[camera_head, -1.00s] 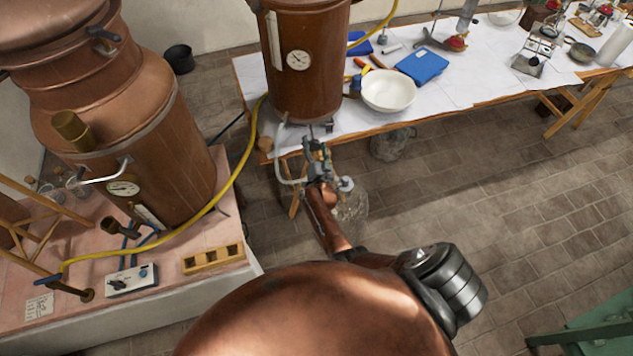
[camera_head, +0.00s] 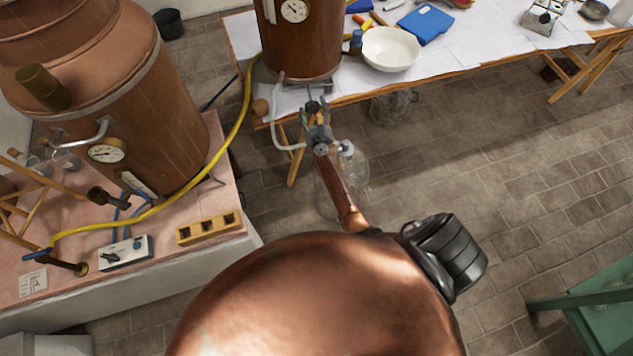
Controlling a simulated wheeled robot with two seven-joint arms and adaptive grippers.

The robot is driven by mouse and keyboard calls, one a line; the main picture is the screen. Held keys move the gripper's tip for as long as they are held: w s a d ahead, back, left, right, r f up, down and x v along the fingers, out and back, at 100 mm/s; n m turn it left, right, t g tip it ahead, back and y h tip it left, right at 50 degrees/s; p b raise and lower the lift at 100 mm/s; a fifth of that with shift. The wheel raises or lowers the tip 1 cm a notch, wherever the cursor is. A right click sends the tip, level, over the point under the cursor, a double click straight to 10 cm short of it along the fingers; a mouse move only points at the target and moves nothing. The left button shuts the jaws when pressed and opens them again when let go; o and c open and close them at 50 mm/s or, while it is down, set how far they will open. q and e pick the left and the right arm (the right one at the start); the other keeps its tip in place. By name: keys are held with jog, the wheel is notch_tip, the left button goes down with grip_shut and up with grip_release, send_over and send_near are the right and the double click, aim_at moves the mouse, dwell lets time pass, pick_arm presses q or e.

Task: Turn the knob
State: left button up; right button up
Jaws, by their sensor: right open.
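A small dark knob-like piece (camera_head: 312,107) shows low at the front of the copper vessel (camera_head: 298,45) on the white-topped table. My right gripper (camera_head: 314,112) is open, with its fingers around or just in front of this piece; contact cannot be told. A grey control box (camera_head: 124,253) on the pink platform at left carries a black knob (camera_head: 111,258) and a blue knob (camera_head: 137,245). My right gripper is well away from that box. My left gripper is not in view.
A bent pipe (camera_head: 279,128) hangs left of my right gripper. A glass jar (camera_head: 342,180) stands on the floor below it. A white bowl (camera_head: 391,49) sits near the table edge. A large copper still (camera_head: 160,115) and yellow hose (camera_head: 235,140) stand at left. The floor at right is mostly clear.

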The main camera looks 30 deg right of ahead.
jog(key=m+b, duration=0.1)
jog(key=m, duration=0.5)
jog(key=shift+f+m+b, duration=0.2)
jog(key=shift+m+b, duration=0.2)
jog(key=p+v, duration=0.2)
jog(key=v, duration=0.6)
jog(key=s+a+f+n+g+y, duration=0.1)
jog(key=s+a+f+n, duration=0.1)
jog(key=f+n, duration=0.3)
jog(key=s+a+f+n+g+y+p, duration=0.1)
jog(key=s+a+f+n+y, duration=0.1)
jog(key=s+f+n, duration=0.3)
jog(key=s+a+f+n+g+y, duration=0.1)
jog(key=s+f+n, duration=0.3)
jog(key=f, duration=0.7)
jog(key=shift+a+f+n+y+p, duration=0.35)
jog(key=shift+a+n+y, duration=0.25)
jog(key=shift+a+n, duration=0.4)
jog(key=shift+w+d, duration=0.1)
jog(key=shift+d, duration=0.1)
